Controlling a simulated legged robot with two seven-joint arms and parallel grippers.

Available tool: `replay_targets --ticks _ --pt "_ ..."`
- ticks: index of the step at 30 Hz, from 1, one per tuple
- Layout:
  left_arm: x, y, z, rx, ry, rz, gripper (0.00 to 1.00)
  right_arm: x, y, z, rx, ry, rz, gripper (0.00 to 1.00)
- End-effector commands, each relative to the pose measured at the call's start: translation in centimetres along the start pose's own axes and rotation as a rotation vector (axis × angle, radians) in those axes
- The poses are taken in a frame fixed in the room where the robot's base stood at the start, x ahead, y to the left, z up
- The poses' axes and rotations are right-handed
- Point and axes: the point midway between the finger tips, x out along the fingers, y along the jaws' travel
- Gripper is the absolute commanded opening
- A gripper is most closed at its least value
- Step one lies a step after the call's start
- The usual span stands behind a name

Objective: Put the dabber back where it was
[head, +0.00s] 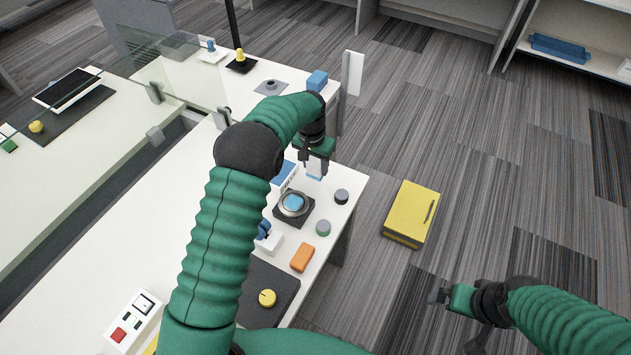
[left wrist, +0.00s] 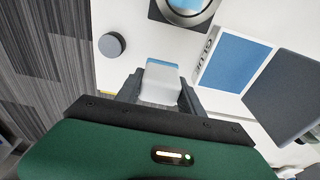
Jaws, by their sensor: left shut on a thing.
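My left gripper (head: 313,157) is shut on a white block with a pale blue end (head: 315,170), which looks like the dabber. In the left wrist view the dabber (left wrist: 161,78) sits between the two dark fingers. A blue pad in a white tray marked GLUE (left wrist: 238,62) lies beside it; the pad's tray (head: 284,175) is partly behind my arm in the head view. A round metal fixture with a blue centre (head: 293,204) stands on a dark plate just in front. My right gripper (head: 440,297) hangs over the floor, and its jaws are unclear.
A blue-and-white item (head: 267,238) stands near my arm. A yellow box (head: 411,214) sits apart on the right. A clear panel crosses the back left.

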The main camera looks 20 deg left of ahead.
Motion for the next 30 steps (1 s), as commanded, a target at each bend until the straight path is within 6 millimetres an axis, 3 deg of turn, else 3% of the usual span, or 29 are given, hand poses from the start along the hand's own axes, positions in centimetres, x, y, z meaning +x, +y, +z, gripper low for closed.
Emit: replay_targets --ticks 9,18,19,23,30 --pt "4.8 0.0 0.7 -0.001 -0.001 0.0 0.01 0.1 0.0 0.0 0.0 0.0 0.0 1.0" --pt "5.2 0.0 0.6 -0.002 0.002 -0.001 0.01 0.2 0.0 0.1 0.0 0.0 0.0 1.0" --pt "5.2 0.0 0.6 -0.002 0.002 -0.001 0.49 0.2 0.0 0.1 0.0 0.0 0.0 1.0" --pt "5.1 0.0 0.6 -0.002 0.002 -0.001 0.66 0.2 0.0 0.1 0.0 0.0 0.0 1.0" --pt "5.1 0.0 0.6 -0.002 0.002 0.0 0.67 0.2 0.0 0.1 0.0 0.0 0.0 1.0"
